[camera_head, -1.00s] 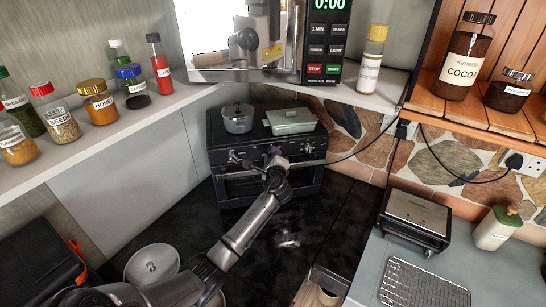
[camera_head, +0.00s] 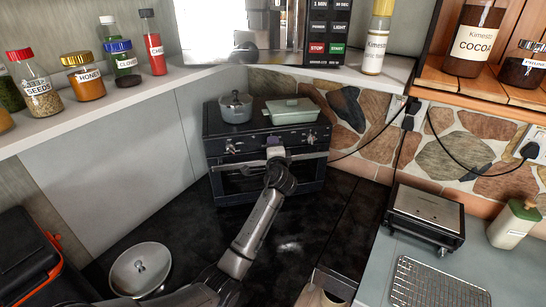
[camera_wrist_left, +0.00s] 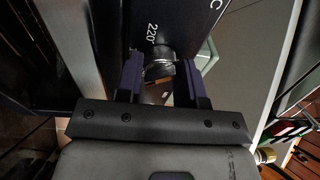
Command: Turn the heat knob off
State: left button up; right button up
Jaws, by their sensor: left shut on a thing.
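The stove (camera_head: 222,133) is a dark oven with knobs along its front panel. My left gripper (camera_head: 276,154) is at the middle of that panel and covers part of it. In the left wrist view, the gripper's two purple-grey fingers (camera_wrist_left: 158,82) are on either side of a round, shiny knob (camera_wrist_left: 160,69) and shut on it. Markings "220" and "C" on the dark panel beside it suggest it is the heat knob. The knob's pointer direction cannot be made out. My right gripper is not in view.
A lidded grey pot (camera_head: 236,107) and a pale green dish (camera_head: 291,111) stand on the stove top. A grey handle bar runs across the oven front just below the panel. A metal lid (camera_head: 140,268) lies at lower left. A grill press (camera_head: 425,215) sits on the right counter.

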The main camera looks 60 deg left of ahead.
pick_arm(q)
jog(key=n+b, duration=0.5)
jog(key=b, duration=0.1)
jog(key=n+g+y+b, duration=0.1)
jog(key=n+b, duration=0.4)
jog(key=b, duration=0.1)
jog(key=n+g+b, duration=0.1)
jog(key=n+b, duration=0.5)
jog(key=shift+w+d+f, duration=0.1)
jog(key=shift+f, duration=0.15)
jog(key=n+g+b, duration=0.1)
jog(key=n+b, duration=0.1)
jog(key=n, duration=0.1)
jog(key=shift+r+y, duration=0.1)
jog(key=shift+y, duration=0.2)
jog(key=n+b, duration=0.2)
jog(key=n, duration=0.2)
jog(key=shift+r, duration=0.1)
jog(key=n+b, duration=0.1)
jog(key=n, duration=0.2)
jog(key=shift+r+g, duration=0.1)
jog(key=shift+g, duration=0.3)
jog(key=shift+n, duration=1.2)
jog(key=shift+r+n+h+b, duration=0.1)
jog(key=shift+n+h+b, duration=0.3)
jog(key=shift+n, duration=1.1)
